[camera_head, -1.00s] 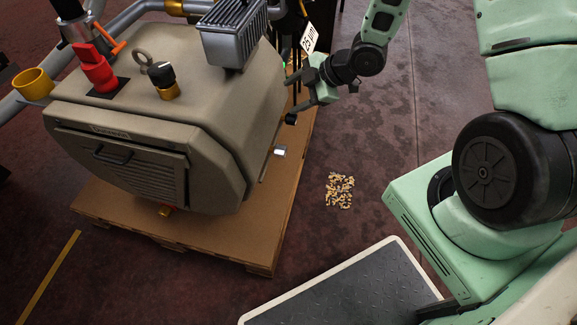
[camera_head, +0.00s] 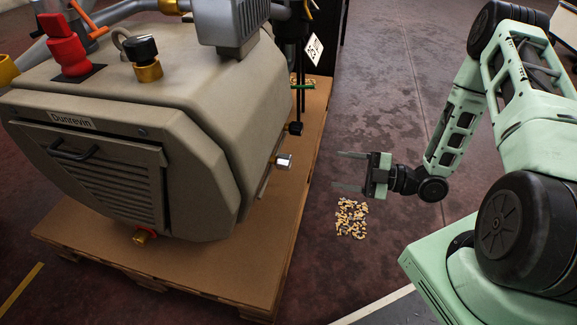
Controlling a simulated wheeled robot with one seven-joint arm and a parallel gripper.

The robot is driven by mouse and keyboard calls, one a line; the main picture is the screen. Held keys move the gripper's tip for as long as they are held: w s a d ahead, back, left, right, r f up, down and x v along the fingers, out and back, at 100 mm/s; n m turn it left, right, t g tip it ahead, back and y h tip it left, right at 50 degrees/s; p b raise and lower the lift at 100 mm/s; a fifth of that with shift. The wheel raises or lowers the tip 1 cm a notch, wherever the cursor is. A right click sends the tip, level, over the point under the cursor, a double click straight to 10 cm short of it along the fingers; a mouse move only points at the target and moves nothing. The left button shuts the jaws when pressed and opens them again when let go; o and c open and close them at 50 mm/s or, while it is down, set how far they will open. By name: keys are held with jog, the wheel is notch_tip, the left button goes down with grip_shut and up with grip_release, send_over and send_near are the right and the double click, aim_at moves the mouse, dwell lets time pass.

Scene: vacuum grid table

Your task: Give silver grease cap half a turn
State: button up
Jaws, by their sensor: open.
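The silver grease cap (camera_head: 284,161) sticks out from the right side of the beige vacuum pump (camera_head: 120,150), low near the pallet's right edge. It is a small, shiny cylinder pointing right. My gripper (camera_head: 350,171) is to the right of the cap, apart from it. Its two thin fingers point left toward the pump, spread one above the other, with nothing between them. The cap is in full view and nothing touches it.
The pump stands on a wooden pallet (camera_head: 262,262). A black knob (camera_head: 295,128) sits just above and behind the cap. A pile of small tan pieces (camera_head: 351,217) lies on the floor below my gripper. The floor between pallet and gripper is clear.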

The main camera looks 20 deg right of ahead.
aim_at(288, 162)
jog(key=b+x, duration=0.5)
jog(key=x, duration=0.9)
jog(key=shift+w+a, duration=0.15)
jog(key=shift+a, duration=0.1)
jog(key=shift+c, duration=0.3)
jog(key=c, duration=0.9)
